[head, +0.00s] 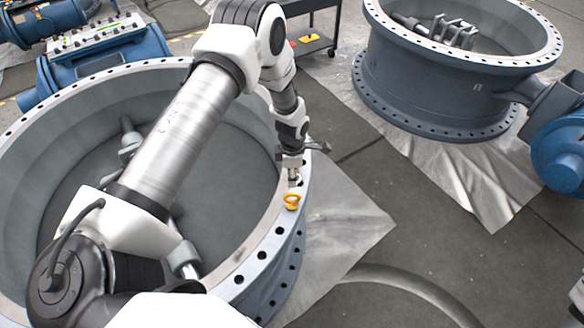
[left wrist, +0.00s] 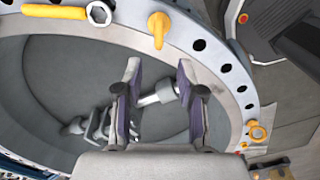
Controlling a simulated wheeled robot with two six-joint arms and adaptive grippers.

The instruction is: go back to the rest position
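My left gripper (head: 293,174) is over the flange rim of the large blue-grey butterfly valve (head: 262,262) on the left of the head view. In the left wrist view the two fingers of my left gripper (left wrist: 158,72) stand apart with nothing between them. A yellow-orange eyebolt (head: 292,202) sits on the rim just below the gripper in the head view. The left wrist view shows a yellow bolt (left wrist: 158,28) on the rim beyond the fingertips and a yellow ring (left wrist: 257,132) at the right.
A yellow wrench (left wrist: 55,12) lies at the upper left of the left wrist view. A second large valve (head: 435,92) stands at the right on crumpled sheeting (head: 470,185). A black cart (head: 312,42) is at the back. Open floor (head: 400,240) lies right of the first valve.

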